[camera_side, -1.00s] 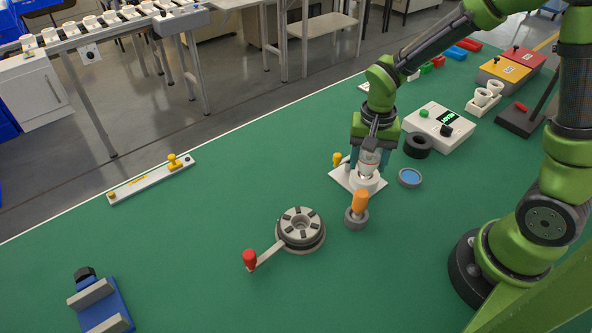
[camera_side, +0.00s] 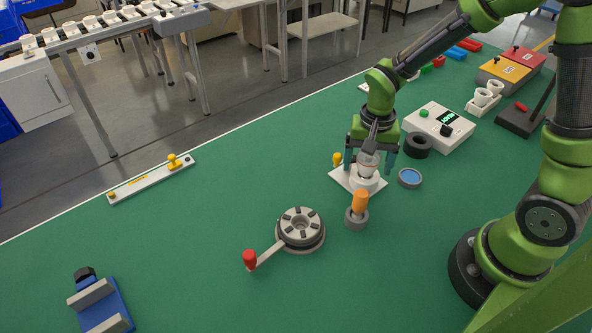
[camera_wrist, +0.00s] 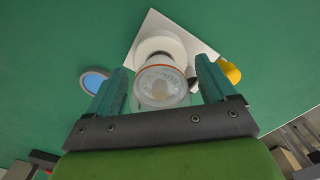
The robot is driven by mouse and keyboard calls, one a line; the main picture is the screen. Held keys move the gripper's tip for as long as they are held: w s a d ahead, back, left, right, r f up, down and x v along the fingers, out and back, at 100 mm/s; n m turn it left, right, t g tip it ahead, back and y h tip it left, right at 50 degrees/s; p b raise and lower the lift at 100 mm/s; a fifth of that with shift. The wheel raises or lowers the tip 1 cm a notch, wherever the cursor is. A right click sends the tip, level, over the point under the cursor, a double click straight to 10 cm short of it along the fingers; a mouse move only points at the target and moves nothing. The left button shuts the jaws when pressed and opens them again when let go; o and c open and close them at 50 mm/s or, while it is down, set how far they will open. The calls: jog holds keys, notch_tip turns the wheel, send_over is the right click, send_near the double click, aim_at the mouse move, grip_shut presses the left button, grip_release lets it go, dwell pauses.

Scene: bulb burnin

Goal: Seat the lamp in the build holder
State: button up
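The lamp (camera_side: 368,165), a clear bulb with a copper-coloured band, stands upright at the build holder (camera_side: 347,179). The holder is a white square plate with a round white socket and a yellow knob. In the wrist view the lamp (camera_wrist: 161,86) shows end-on in front of the holder's socket (camera_wrist: 160,43). My gripper (camera_side: 370,167) is open around the lamp, with one teal finger on each side and gaps to the glass. In the wrist view my gripper (camera_wrist: 165,88) also shows its fingers apart. The lamp's lower end is hidden inside the socket.
A blue-topped round dish (camera_side: 410,177) is right of the holder. An orange-handled tool (camera_side: 358,208) stands in a grey base just in front. A black ring (camera_side: 418,146) and a white meter box (camera_side: 440,127) are behind. A grey rotary fixture (camera_side: 301,230) with a red-knobbed lever is front left.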

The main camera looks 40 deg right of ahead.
notch_tip(320, 180, up, 17)
dwell(0.6)
jog(key=s+a+r+n+t+y, duration=0.1)
jog(key=s+r+n+t+y, duration=0.1)
jog(key=s+n+t, duration=0.3)
jog(key=s+r+t, duration=0.1)
jog(key=s+t, duration=0.1)
jog(key=s, duration=0.2)
jog(key=shift+a+n, duration=0.3)
jog(key=shift+a, duration=0.1)
